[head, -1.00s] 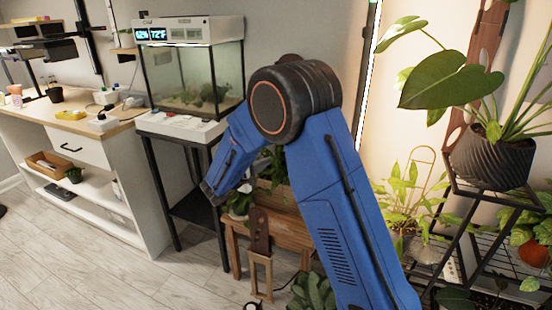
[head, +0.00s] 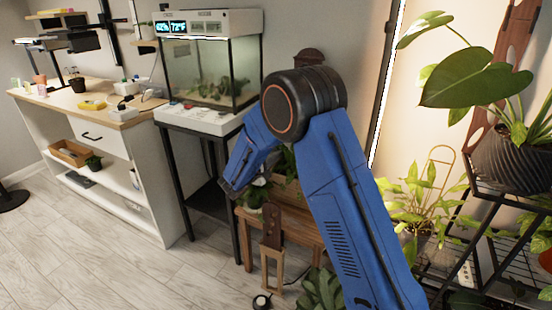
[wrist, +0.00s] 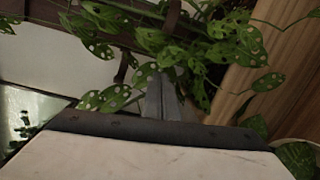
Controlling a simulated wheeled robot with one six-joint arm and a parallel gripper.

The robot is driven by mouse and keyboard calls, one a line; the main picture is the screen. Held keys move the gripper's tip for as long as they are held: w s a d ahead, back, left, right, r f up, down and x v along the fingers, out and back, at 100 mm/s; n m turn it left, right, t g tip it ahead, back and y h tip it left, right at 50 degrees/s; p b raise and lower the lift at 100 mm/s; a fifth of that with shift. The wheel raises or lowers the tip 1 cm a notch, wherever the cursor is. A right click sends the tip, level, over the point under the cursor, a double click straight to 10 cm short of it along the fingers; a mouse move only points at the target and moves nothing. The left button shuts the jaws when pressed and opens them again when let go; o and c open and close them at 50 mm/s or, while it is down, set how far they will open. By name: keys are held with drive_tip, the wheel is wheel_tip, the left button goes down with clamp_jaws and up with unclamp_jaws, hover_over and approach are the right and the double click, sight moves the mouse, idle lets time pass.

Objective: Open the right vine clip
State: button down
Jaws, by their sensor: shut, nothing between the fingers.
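In the wrist view my gripper (wrist: 163,98) is shut and empty, with its grey fingers pointing in among the leaves of a vine (wrist: 240,45). The vine has green leaves with pale holes, around and in front of the fingertips. A dark brown bar (wrist: 70,20) runs across the top behind the leaves. I cannot make out the right vine clip; leaves and shadow may hide it. In the head view my blue arm reaches over a wooden bench with plants, and the gripper's fingers do not show.
The wooden bench (head: 300,234) stands below my arm. A glass tank (head: 212,75) on a black stand is behind it. A plant stand (head: 480,270) with a potted plant (head: 505,163) is close on the right. Floor (head: 120,262) is clear at front left.

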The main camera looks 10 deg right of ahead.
drive_tip(key=x, duration=0.6)
drive_tip(key=shift+w+d, duration=0.25)
drive_tip(key=shift+s+d+r, duration=0.1)
drive_tip(key=shift+s+d, duration=0.1)
drive_tip(key=shift+s, duration=0.25)
drive_tip(key=shift+s+d+r, duration=0.1)
drive_tip(key=shift+s+d, duration=0.1)
drive_tip(key=shift+s, duration=0.25)
drive_tip(key=shift+s+d+r, duration=0.1)
drive_tip(key=shift+s+d, duration=0.4)
drive_tip(key=shift+s, duration=0.35)
drive_tip(key=shift+s, duration=0.15)
drive_tip(key=shift+s+n+t+y, duration=0.2)
drive_tip(key=shift+n+t+y, duration=0.2)
